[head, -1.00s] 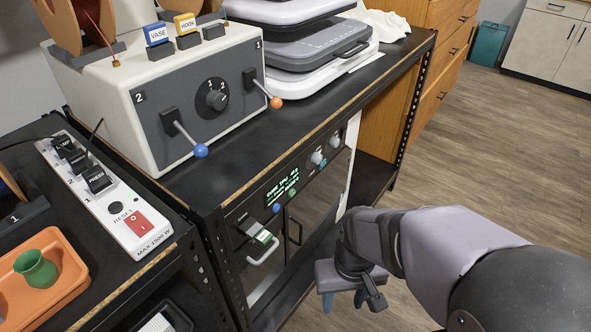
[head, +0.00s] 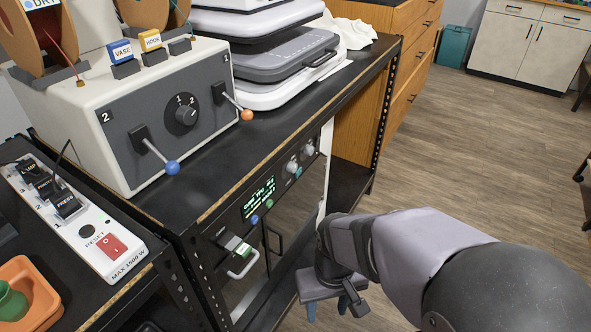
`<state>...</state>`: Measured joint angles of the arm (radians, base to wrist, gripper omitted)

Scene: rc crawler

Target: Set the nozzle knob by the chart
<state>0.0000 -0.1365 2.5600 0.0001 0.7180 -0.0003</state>
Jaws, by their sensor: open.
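A black round knob (head: 187,115) with marks 1 and 2 sits on the grey front panel of a white box (head: 95,128). A blue-tipped lever (head: 172,167) is at its left and an orange-tipped lever (head: 246,114) at its right. Lower down, a machine front has a lit green-text screen (head: 259,197) and small light round knobs (head: 292,166). I cannot read which knob is the nozzle knob, and I make out no chart. My gripper (head: 329,308) points down in front of the machine's right side, apart from the knobs, open and seemingly empty.
A white switch strip (head: 100,240) and an orange tray (head: 38,310) with a green vase (head: 12,302) are at the left. Stacked grey and white machines (head: 285,60) stand at the back of the black bench (head: 215,180).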

